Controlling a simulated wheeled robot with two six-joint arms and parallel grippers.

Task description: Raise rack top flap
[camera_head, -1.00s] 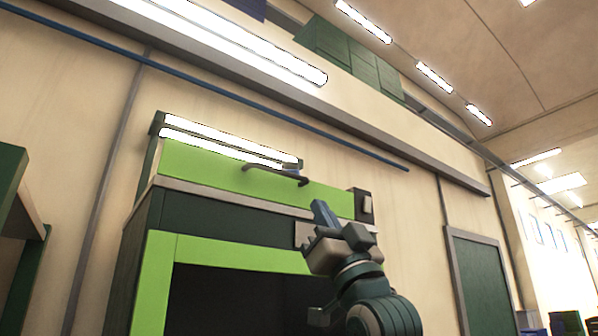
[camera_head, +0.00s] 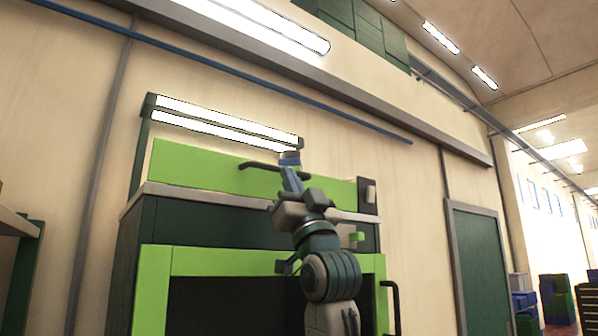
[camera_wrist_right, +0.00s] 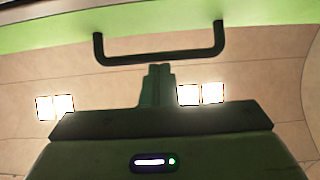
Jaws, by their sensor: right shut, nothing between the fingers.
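The rack's top flap (camera_head: 200,165) is a bright green panel above a grey ledge; how far it is raised I cannot tell. Its dark bar handle (camera_head: 258,165) also shows across the top of the right wrist view (camera_wrist_right: 160,59), with the flap's green surface (camera_wrist_right: 270,10) above it. My right gripper (camera_head: 290,164) is shut and empty at the right end of the handle in the head view. In the wrist view its closed fingers (camera_wrist_right: 158,72) point up just below the handle's middle. Whether they touch it I cannot tell. My left gripper is not in view.
The rack's green-framed dark opening (camera_head: 225,300) lies below the flap. A lamp bar (camera_head: 225,125) runs above the flap, and a small switch box (camera_head: 367,195) sits at its right end. A green door (camera_head: 475,265) and stacked crates (camera_head: 555,300) stand to the right.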

